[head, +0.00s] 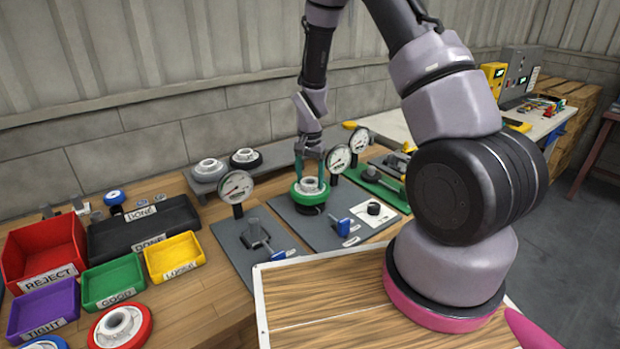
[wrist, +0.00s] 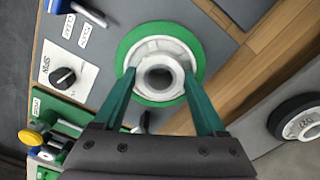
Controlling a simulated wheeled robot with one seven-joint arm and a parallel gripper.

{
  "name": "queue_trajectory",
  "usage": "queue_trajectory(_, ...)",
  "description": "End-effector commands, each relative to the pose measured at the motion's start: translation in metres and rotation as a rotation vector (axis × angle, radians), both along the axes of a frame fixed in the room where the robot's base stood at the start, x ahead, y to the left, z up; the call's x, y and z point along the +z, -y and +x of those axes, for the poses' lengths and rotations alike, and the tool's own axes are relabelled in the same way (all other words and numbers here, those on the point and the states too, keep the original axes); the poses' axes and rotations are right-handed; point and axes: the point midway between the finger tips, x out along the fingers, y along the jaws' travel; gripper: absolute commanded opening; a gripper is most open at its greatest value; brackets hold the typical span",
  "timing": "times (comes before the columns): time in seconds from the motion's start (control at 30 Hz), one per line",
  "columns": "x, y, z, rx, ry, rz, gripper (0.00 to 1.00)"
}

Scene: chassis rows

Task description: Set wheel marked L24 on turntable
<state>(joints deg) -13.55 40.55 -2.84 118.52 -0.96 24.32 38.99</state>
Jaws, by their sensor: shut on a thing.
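My gripper (head: 311,176) points down with its green fingers shut on the white hub of a green-rimmed wheel (head: 309,190). In the wrist view the fingertips (wrist: 160,82) sit on either side of the wheel's hub (wrist: 158,55). The wheel is level over a dark round base (head: 309,208), apparently the turntable, on the middle grey plate (head: 340,232). I cannot tell whether the wheel touches that base. The wheel hides most of it. No L24 mark is readable on the wheel.
Dial gauges (head: 236,187) stand beside the wheel. A blue-handled clamp (head: 343,226) and a black knob (head: 374,208) share its plate. Red, green, yellow, purple and black bins (head: 45,252) fill the left.

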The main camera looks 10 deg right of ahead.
Motion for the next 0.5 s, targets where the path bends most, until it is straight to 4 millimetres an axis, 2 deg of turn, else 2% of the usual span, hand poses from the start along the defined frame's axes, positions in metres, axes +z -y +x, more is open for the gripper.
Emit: queue_trajectory(0.5,-0.010,0.000,0.000,0.001,0.000,0.000,0.00)
